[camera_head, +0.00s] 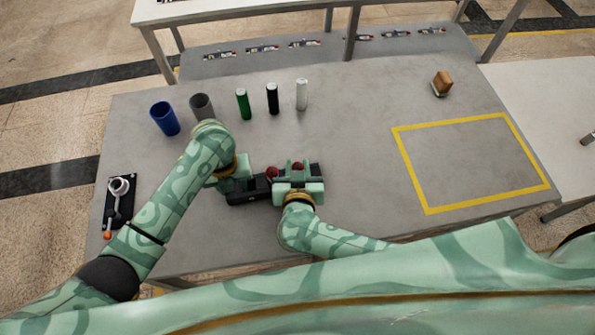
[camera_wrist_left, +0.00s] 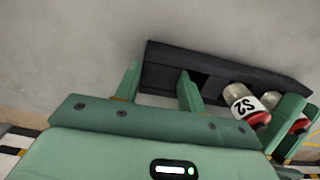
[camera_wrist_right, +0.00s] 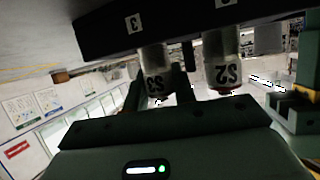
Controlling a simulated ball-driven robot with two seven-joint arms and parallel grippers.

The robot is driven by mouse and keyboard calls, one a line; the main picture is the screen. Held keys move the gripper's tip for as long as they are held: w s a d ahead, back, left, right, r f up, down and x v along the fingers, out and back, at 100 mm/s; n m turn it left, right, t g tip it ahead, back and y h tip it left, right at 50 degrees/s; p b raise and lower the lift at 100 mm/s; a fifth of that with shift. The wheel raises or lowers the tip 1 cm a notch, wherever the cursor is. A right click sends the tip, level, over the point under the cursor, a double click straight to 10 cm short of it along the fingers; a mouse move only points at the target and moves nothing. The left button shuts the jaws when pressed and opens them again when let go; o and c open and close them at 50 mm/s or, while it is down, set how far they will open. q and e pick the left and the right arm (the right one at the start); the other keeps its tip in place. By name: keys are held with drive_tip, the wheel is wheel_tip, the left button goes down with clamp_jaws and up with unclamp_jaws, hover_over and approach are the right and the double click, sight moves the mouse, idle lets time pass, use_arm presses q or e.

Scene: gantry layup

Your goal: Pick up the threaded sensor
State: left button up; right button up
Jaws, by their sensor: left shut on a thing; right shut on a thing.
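A black rack (camera_head: 245,197) lies between my two grippers at the middle front of the table. It also shows in the left wrist view (camera_wrist_left: 175,62) and, with a white "3" label, in the right wrist view (camera_wrist_right: 105,33). My left gripper (camera_wrist_left: 158,82) is shut on the rack's end. My right gripper (camera_head: 298,172) is shut on the threaded sensor marked S3 (camera_wrist_right: 156,85), whose end still meets the rack. A second sensor, marked S2 (camera_wrist_right: 222,75), with a red end, sits beside it between the grippers. Whether the rack touches the table is unclear.
A blue cup (camera_head: 164,119), a grey cup (camera_head: 202,106) and green, black and white cylinders (camera_head: 272,99) stand behind. A lever device (camera_head: 117,203) is at left. A brown block (camera_head: 442,83) and a yellow-outlined area (camera_head: 427,212) are at right. That area is clear.

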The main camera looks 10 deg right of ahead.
wheel_tip(320, 180, up, 10)
drive_tip(key=shift+r, duration=0.1)
use_arm(q)
drive_tip(key=o, duration=1.1)
drive_tip(key=shift+c, duration=0.2)
wheel_tip(320, 180, up, 12)
drive_tip(key=shift+r, duration=0.1)
drive_tip(key=shift+s, duration=0.1)
use_arm(e)
drive_tip(key=shift+s, duration=0.1)
